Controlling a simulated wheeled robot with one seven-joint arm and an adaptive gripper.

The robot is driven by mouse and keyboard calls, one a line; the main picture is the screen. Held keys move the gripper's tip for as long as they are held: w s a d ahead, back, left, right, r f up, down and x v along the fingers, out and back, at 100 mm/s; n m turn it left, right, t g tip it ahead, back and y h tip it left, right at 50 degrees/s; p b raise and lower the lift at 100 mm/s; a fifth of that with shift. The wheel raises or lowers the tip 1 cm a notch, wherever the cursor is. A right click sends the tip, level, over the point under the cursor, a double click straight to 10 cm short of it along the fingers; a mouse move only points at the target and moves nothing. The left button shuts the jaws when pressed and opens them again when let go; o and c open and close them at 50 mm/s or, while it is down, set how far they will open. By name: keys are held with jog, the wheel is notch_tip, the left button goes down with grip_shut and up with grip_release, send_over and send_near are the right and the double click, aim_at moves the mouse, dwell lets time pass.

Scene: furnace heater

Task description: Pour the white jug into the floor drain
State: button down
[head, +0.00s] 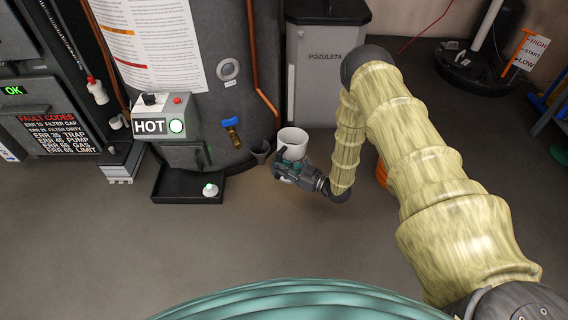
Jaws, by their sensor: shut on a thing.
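The white jug (293,137) is in the middle of the head view, in front of the gap between the dark tank and the grey cabinet. It looks upright, with its open top facing up. My gripper (287,166) is shut on the jug from its near side and hides part of its lower body. I cannot tell how high the jug is above the floor. A small dark funnel-like cup (261,151) stands just left of the jug; I cannot tell whether it is the floor drain. No other drain can be made out.
The dark tank (235,55) has a brass valve (232,135) with a blue handle. A grey cabinet (315,85) stands behind. The floor (130,255) in front is clear.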

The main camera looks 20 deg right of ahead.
jog(key=shift+r+m+p, duration=0.6)
jog(key=shift+r+p, duration=0.1)
jog(key=shift+r, duration=0.25)
jog(key=shift+s+a+r+m+p, duration=0.1)
jog(key=shift+a+r+m+p, duration=0.05)
jog(key=shift+r+m+p, duration=0.5)
jog(key=shift+r+m+p, duration=0.45)
jog(key=shift+m, duration=0.3)
